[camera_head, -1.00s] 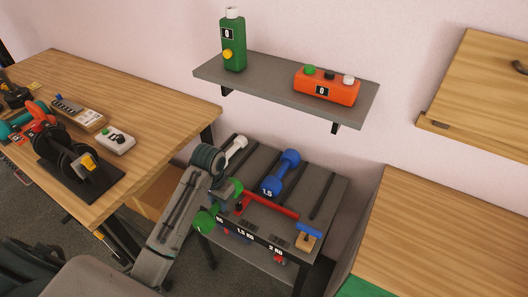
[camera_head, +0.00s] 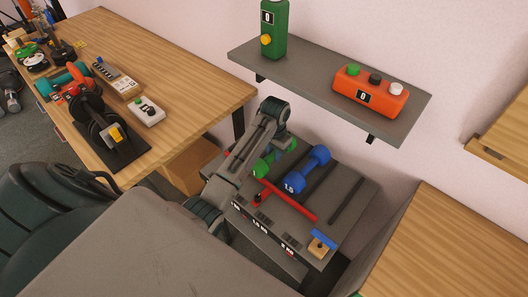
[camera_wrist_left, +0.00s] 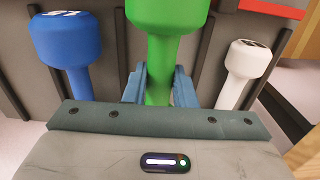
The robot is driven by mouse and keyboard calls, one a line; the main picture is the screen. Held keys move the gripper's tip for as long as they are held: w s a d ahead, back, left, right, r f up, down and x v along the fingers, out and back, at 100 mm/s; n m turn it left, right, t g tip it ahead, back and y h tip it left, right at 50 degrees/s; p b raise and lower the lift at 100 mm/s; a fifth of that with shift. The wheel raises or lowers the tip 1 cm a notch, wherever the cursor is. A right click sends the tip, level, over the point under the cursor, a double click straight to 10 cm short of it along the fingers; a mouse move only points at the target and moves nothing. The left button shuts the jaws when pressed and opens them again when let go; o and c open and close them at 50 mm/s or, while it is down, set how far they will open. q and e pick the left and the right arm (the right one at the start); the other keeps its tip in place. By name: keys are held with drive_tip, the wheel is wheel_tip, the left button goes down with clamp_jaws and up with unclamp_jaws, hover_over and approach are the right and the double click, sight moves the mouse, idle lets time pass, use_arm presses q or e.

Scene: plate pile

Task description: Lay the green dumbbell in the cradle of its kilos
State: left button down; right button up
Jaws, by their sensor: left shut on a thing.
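The green dumbbell (camera_head: 262,168) is between the fingers of my left gripper (camera_head: 276,153), low over the left part of the grey rack (camera_head: 345,185). In the left wrist view, the green dumbbell (camera_wrist_left: 162,55) stands between the two blue-grey fingers, and they are shut on it. Whether it touches the rack is unclear. The blue dumbbell (camera_head: 307,169), marked 1.5, lies in a rack lane to its right. A white dumbbell (camera_wrist_left: 242,70) shows in the left wrist view on the other side; my arm hides it in the head view. My right gripper is not in view.
A red bar (camera_head: 288,200) crosses the rack's front, near a blue-topped wooden block (camera_head: 321,246). Dark dividers separate the lanes; kilo labels line the front edge. Above is a grey shelf (camera_head: 315,75) with a green bottle-like device (camera_head: 274,30) and an orange box (camera_head: 370,90).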

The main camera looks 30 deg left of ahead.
use_arm(q)
drive_tip(key=w, duration=0.4)
drive_tip(key=shift+w+d+p, duration=0.15)
drive_tip(key=shift+w+p, duration=0.1)
drive_tip(key=shift+p, duration=0.05)
drive_tip(key=shift+w+f, duration=0.1)
drive_tip(key=shift+w, duration=0.45)
drive_tip(key=shift+f+p, duration=0.65)
drive_tip(key=shift+f, duration=1.15)
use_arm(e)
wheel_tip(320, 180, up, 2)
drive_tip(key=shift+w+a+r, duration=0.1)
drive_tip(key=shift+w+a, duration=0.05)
use_arm(q)
drive_tip(key=shift+d, duration=0.1)
drive_tip(key=c, duration=1.2)
unclamp_jaws()
drive_tip(key=shift+f, duration=0.1)
drive_tip(key=shift+s, duration=0.1)
